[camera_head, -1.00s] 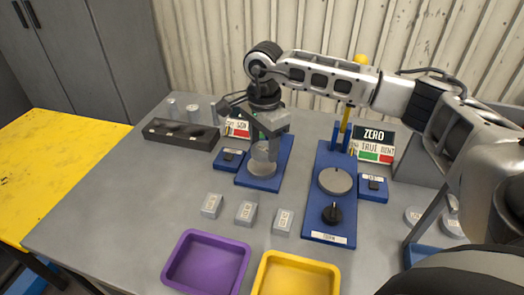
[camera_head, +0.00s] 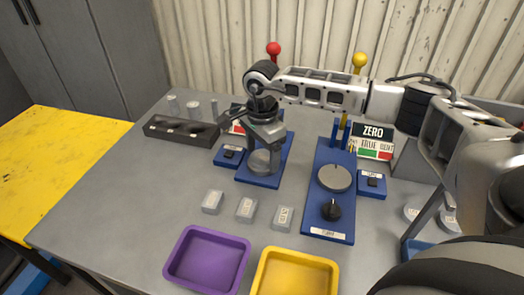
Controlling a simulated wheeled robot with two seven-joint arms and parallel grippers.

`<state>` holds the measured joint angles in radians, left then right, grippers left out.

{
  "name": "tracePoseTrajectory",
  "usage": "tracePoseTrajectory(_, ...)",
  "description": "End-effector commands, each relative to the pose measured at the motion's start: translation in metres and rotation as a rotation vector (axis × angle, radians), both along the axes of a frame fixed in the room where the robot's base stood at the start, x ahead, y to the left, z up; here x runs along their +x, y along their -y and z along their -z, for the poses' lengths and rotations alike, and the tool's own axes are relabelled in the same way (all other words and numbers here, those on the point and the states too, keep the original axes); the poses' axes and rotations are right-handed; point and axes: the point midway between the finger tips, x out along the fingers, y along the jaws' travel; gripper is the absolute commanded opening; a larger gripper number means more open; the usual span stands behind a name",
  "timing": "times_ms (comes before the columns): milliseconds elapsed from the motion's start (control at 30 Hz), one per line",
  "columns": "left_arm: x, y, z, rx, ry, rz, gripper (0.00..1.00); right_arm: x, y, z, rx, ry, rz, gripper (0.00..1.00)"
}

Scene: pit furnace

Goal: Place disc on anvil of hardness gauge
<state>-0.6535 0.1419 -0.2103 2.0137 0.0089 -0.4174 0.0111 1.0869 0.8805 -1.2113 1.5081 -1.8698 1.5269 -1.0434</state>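The blue-based gauge on the left (camera_head: 283,158), with a red-knobbed lever (camera_head: 273,48) behind it, seems to be the hardness gauge; its sign is mostly covered by my arm. My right gripper (camera_head: 264,146) points down over this base. A round grey piece (camera_head: 264,163) shows just below the fingers, at the anvil. I cannot tell whether it is the disc, the anvil or both, nor whether the fingers grip it. My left gripper is not in view.
A second blue gauge (camera_head: 320,222) with a grey round plate (camera_head: 335,178) and black knob stands to the right. Three grey labelled blocks (camera_head: 246,208), a purple tray (camera_head: 206,262) and a yellow tray (camera_head: 297,287) are in front. A dark rack (camera_head: 180,132) stands at left. Pale discs (camera_head: 412,214) lie at right.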

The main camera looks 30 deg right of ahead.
Motion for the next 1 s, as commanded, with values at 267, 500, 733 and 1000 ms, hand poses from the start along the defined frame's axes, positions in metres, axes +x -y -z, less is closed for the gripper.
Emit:
tracePoseTrajectory(267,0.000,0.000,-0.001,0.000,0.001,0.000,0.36,0.001,0.000,-0.011,0.000,0.004,0.000,0.74)
tracePoseTrajectory(500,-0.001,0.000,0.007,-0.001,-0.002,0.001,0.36,0.001,0.000,-0.059,0.001,0.007,-0.001,0.74)
tracePoseTrajectory(733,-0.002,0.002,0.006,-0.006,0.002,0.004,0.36,0.001,0.000,-0.103,0.000,0.004,-0.001,0.74)
tracePoseTrajectory(1000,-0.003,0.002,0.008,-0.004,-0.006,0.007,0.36,0.000,0.000,-0.123,0.000,0.000,0.000,0.74)
